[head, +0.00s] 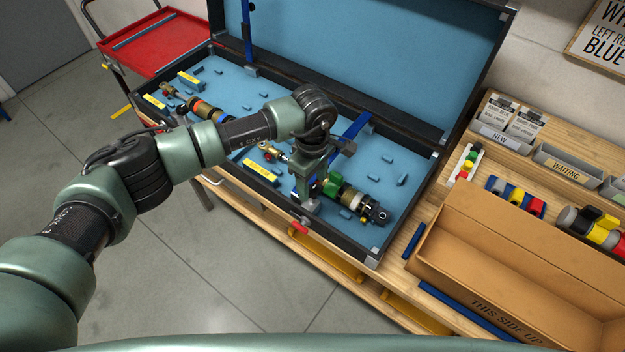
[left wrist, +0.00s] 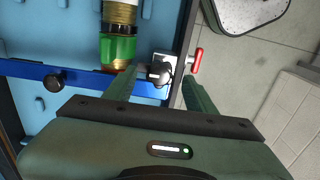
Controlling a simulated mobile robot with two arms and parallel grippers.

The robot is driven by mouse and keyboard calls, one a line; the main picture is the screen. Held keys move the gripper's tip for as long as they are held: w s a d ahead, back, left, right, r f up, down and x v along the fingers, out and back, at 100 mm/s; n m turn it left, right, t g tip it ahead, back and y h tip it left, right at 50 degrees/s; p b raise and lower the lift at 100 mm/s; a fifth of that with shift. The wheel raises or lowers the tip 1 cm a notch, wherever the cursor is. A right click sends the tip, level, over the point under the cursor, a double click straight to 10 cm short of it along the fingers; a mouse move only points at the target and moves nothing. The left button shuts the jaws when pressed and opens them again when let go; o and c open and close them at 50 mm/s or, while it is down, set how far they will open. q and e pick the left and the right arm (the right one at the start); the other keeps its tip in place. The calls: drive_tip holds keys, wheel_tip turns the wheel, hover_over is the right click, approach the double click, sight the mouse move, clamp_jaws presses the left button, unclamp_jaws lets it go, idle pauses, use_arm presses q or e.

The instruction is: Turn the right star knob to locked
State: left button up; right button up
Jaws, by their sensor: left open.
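The open case (head: 405,215) holds a shock (head: 348,195) with a green collar, which also shows in the left wrist view (left wrist: 118,48). A blue bar (head: 357,127) lies across the case over this shock; it also shows in the left wrist view (left wrist: 85,78). At the bar's front end a dark knob (left wrist: 158,72) sits by a grey metal block with a red handle (left wrist: 196,62). My left gripper (head: 303,198) is open over the case's front edge. In the left wrist view its fingers (left wrist: 158,88) stand on either side of the knob; contact cannot be told. My right gripper is out of view.
A second shock (head: 205,110) lies at the case's left, beside an upright blue bar (head: 248,35). A round black knob (left wrist: 55,84) stands on the lowered bar. A cardboard box (head: 500,250) and labelled bins (head: 500,138) are to the right. A red cart (head: 160,42) stands behind left.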

use_arm(q)
drive_tip(key=shift+f, duration=0.65)
clamp_jaws()
drive_tip(key=shift+f+n+b, duration=0.2)
drive_tip(key=shift+n+b, duration=0.7)
drive_tip(key=shift+b, duration=0.25)
drive_tip(key=n+b, duration=0.8)
drive_tip(key=b, duration=0.1)
drive_tip(key=shift+n, duration=0.4)
drive_tip(key=n+b, duration=0.3)
drive_tip(key=shift+r+n, duration=0.1)
drive_tip(key=shift+n, duration=0.2)
drive_tip(key=shift+r+n+b, duration=0.2)
drive_tip(key=shift+n+b, duration=1.2)
drive_tip(key=shift+n, duration=0.4)
unclamp_jaws()
